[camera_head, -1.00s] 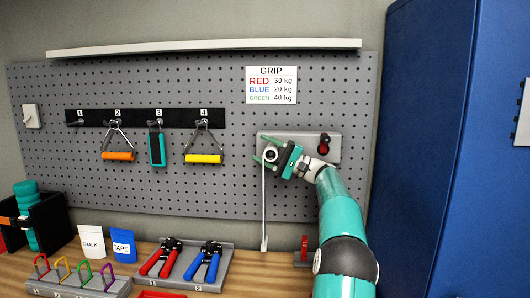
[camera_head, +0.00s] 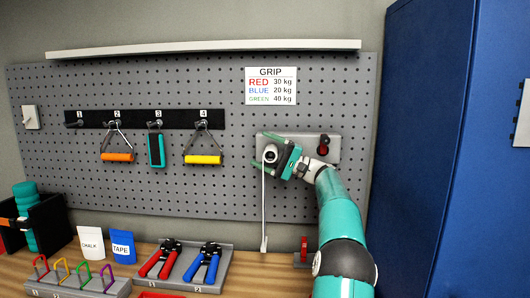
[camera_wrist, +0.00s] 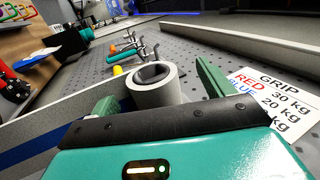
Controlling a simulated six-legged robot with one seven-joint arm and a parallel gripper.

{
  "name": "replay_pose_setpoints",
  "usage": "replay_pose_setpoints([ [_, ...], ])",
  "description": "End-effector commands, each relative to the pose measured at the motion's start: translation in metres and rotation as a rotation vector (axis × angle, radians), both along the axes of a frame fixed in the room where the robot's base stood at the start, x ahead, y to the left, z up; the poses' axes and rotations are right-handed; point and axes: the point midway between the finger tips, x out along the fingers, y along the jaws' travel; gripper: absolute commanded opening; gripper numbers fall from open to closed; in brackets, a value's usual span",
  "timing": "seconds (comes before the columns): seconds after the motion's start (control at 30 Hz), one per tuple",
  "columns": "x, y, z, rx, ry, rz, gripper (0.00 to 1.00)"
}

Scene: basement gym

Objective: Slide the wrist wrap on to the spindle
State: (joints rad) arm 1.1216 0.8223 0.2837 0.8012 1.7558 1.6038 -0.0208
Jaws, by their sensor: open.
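The wrist wrap is a white roll (camera_head: 270,154) in front of the grey wall plate (camera_head: 325,141), with a long white tail hanging to near the bench. In the wrist view the roll (camera_wrist: 154,85) stands between the two green fingers, its round hole facing up in the picture. My gripper (camera_head: 268,151) is open around the roll; in the wrist view (camera_wrist: 157,93) a gap shows beside the right finger. The spindle cannot be made out, so I cannot tell how far the roll sits on it.
A red and black piece (camera_head: 323,144) is on the plate's right end. Handles hang from the black hook rail (camera_head: 138,118) to the left. Below are hand grippers in a grey tray (camera_head: 222,262). A blue cabinet (camera_head: 425,130) stands close on the right.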

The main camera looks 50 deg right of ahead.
Motion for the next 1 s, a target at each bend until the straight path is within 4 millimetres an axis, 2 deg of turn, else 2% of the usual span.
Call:
replay_pose_setpoints([
  [0.13,-0.002,-0.002,-0.001,0.000,0.000,-0.001,0.80],
  [0.27,-0.013,-0.011,-0.007,0.001,0.001,-0.003,0.80],
  [0.7,-0.079,-0.064,-0.042,0.001,-0.001,-0.003,0.80],
  [0.83,-0.093,-0.075,-0.049,0.000,-0.001,-0.002,0.80],
  [1.0,-0.099,-0.080,-0.053,0.001,0.000,0.000,0.80],
])
